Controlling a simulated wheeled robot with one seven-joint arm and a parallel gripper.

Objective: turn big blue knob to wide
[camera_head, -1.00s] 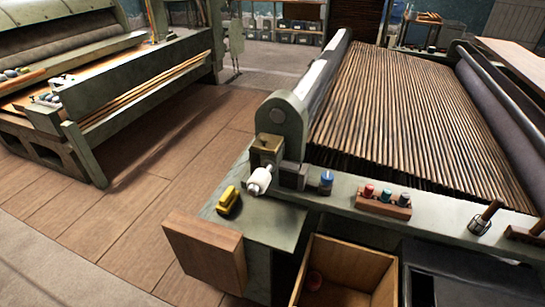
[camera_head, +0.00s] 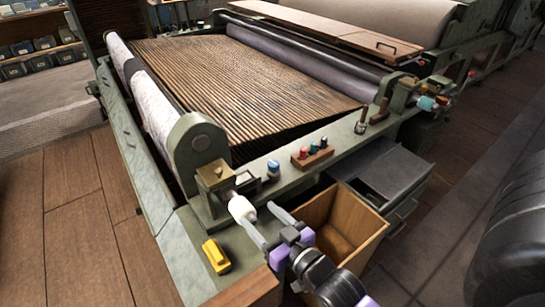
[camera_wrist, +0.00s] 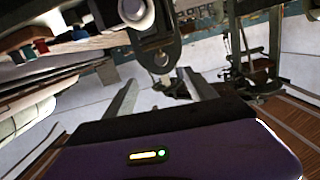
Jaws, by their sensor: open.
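The big blue knob (camera_head: 273,168) stands on the pale green front ledge (camera_head: 232,249) of the lattice machine in the head view, left of a wooden block of small pegs. Its dial marks are too small to read. My gripper (camera_head: 257,213) is open, with its two grey fingers spread over the ledge corner. The fingers are nearer the camera than the blue knob and apart from it. A white rounded handle (camera_head: 241,209) is close to the left fingertip. In the wrist view, the open fingers (camera_wrist: 156,88) have nothing clearly between them.
The wooden block (camera_head: 312,158) carries red and blue-green pegs. A yellow object (camera_head: 216,256) lies at the ledge's left corner. An open wooden bin (camera_head: 322,205) and a grey drawer unit (camera_head: 392,172) stand in front. A dark upright handle (camera_head: 361,122) is further right. Floor at left is clear.

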